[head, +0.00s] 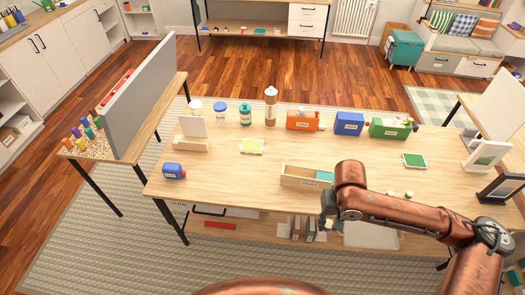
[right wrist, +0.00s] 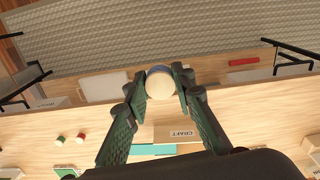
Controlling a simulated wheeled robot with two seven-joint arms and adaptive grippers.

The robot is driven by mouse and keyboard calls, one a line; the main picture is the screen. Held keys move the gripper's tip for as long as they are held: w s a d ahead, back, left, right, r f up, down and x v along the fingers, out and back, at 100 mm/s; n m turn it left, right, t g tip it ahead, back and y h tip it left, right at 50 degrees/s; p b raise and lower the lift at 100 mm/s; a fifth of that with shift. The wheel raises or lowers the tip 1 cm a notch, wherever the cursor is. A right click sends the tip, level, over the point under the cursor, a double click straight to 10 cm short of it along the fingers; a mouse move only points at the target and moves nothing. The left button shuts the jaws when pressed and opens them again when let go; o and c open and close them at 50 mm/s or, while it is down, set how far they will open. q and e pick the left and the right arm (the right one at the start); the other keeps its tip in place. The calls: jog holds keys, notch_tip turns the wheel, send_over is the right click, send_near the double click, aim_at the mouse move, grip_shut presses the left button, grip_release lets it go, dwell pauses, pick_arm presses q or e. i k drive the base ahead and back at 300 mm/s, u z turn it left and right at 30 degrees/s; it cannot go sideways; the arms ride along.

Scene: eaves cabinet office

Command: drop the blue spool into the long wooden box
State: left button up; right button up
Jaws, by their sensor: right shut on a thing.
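My right gripper (head: 328,223) is shut on the blue spool (right wrist: 160,82), held at the fingertips. In the right wrist view, the spool shows its pale round end with a thin blue rim. The long wooden box (head: 304,182) lies on the table near its front edge, open at the top, with something teal at its right end. In the right wrist view, the box (right wrist: 175,133) shows its CRAFT label beside the held spool. In the head view the gripper appears to the front right of the box, not over it; its height is unclear. My left gripper is not in view.
Two small spools (head: 400,194) stand right of the box near my arm. A blue container (head: 173,171) stands at the left. Bottles and orange, blue and green boxes (head: 390,128) line the back. A shelf with a grey tray (head: 370,236) lies under the table's front.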

aim_at(301, 179)
jog(key=u, duration=0.25)
jog(key=i, duration=1)
